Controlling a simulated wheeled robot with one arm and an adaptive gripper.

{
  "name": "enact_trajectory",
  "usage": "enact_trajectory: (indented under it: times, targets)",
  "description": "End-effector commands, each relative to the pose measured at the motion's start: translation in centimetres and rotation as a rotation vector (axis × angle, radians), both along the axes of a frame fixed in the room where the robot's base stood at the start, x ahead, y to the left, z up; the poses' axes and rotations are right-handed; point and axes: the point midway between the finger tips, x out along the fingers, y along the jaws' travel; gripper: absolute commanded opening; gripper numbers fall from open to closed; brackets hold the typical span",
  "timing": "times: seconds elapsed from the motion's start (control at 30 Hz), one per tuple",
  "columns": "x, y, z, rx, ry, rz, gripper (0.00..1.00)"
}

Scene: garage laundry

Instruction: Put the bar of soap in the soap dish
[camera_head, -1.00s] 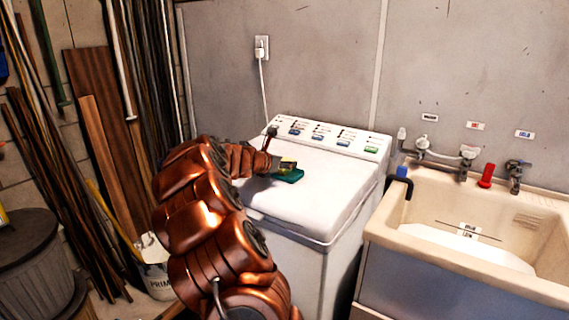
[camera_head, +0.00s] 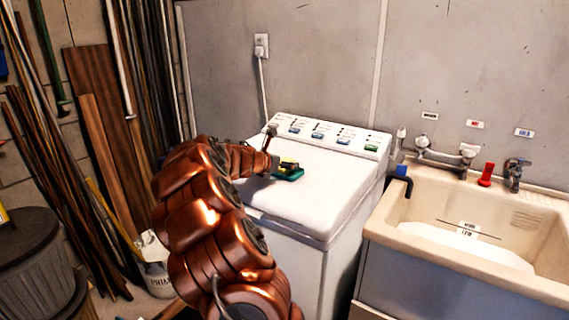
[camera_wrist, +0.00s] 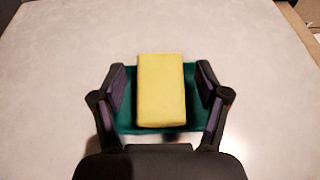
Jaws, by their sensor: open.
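The yellow bar of soap (camera_wrist: 161,88) lies on the green soap dish (camera_wrist: 127,112) in the wrist view, with dish showing on both sides of it. In the head view the soap (camera_head: 288,164) and the dish (camera_head: 291,175) are small, on top of the white washing machine. My gripper (camera_wrist: 162,88) is open, with one finger on each side of the soap and a gap between each finger and the soap. In the head view my gripper (camera_head: 276,162) is at the left edge of the dish and partly hidden by my arm.
The washing machine lid (camera_head: 318,190) is clear around the dish. Its control panel (camera_head: 330,135) rises behind. A utility sink (camera_head: 395,226) with taps stands to the right. Boards and poles (camera_head: 95,130) lean on the left wall, near a white bucket (camera_head: 157,275).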

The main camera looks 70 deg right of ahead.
Motion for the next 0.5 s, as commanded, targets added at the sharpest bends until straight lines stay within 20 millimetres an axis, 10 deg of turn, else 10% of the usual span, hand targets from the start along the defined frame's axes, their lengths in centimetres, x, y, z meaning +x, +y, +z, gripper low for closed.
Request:
enact_trajectory:
  times: [0.5]
  targets:
    - [0.9,4.0,1.5,-0.001,0.000,0.003,0.74]
